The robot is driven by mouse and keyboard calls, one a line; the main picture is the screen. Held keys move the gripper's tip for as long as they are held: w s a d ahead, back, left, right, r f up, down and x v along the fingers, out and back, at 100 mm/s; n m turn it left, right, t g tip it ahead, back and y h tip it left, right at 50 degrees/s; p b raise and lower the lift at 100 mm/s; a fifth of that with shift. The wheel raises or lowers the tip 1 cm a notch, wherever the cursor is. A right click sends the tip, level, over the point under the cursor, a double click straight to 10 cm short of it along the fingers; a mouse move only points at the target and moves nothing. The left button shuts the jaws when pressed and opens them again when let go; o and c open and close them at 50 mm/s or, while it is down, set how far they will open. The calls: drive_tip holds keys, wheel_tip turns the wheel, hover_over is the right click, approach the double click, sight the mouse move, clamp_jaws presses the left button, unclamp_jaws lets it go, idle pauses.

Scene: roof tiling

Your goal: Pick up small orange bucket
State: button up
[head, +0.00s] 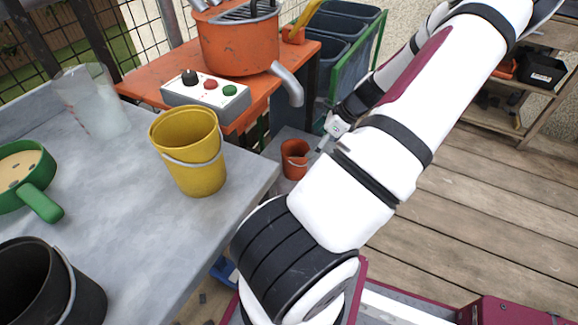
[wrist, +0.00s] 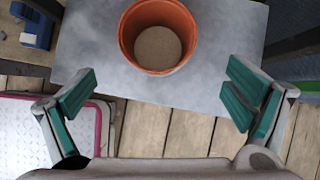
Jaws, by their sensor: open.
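The small orange bucket (head: 295,158) stands upright on a low grey surface below the orange mixer table. In the wrist view the bucket (wrist: 128,38) is seen from above, with a grey-brown disc of contents or bottom inside it. My gripper (wrist: 158,92) is open, with its two green-padded fingers wide apart. The bucket lies ahead of the fingers, between their lines, and nothing is held. In the head view my arm reaches down to the right of the bucket, and the gripper is mostly hidden behind the arm.
A grey worktop (head: 130,235) carries a yellow bucket (head: 190,150), a black bucket (head: 45,285), a green pan (head: 25,180) and a clear cup (head: 92,100). An orange mixer (head: 238,45) with a spout stands above the bucket. Dark bins (head: 335,55) stand behind. Wooden floor lies open at right.

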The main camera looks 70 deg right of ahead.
sight(294, 164)
drive_tip(key=b+x, duration=0.4)
drive_tip(key=x, duration=0.7)
drive_tip(key=shift+a+f+b, duration=0.1)
drive_tip(key=shift+a+b, duration=0.05)
drive_tip(key=shift+b, duration=0.15)
drive_tip(key=c, duration=1.7)
